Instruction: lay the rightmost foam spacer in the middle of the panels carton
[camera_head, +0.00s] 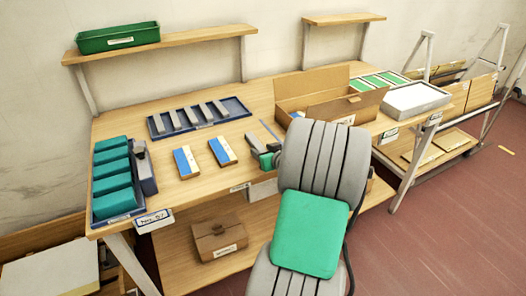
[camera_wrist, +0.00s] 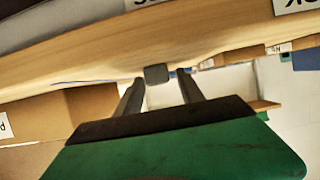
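A grey foam spacer (camera_head: 255,143) appears to be in my gripper (camera_head: 264,154), above the front part of the bench. In the wrist view a small dark grey block, the spacer seen end-on (camera_wrist: 157,73), sits between the tips of my two dark fingers (camera_wrist: 160,78). Contact on both sides is hard to make out. Other grey spacers lie side by side in a dark blue tray (camera_head: 240,107), with free room at its right end. The panels carton, seemingly the open brown carton (camera_head: 308,87), stands right of my gripper. Its label is too small to read, and its floor is hidden.
Two blue-and-white boxes (camera_head: 222,152) lie left of my gripper. Teal blocks (camera_head: 115,180) stand at the bench's left end. Green panels (camera_head: 380,82) and a white-topped box (camera_head: 416,97) stand right of the carton. My arm covers the bench's front right.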

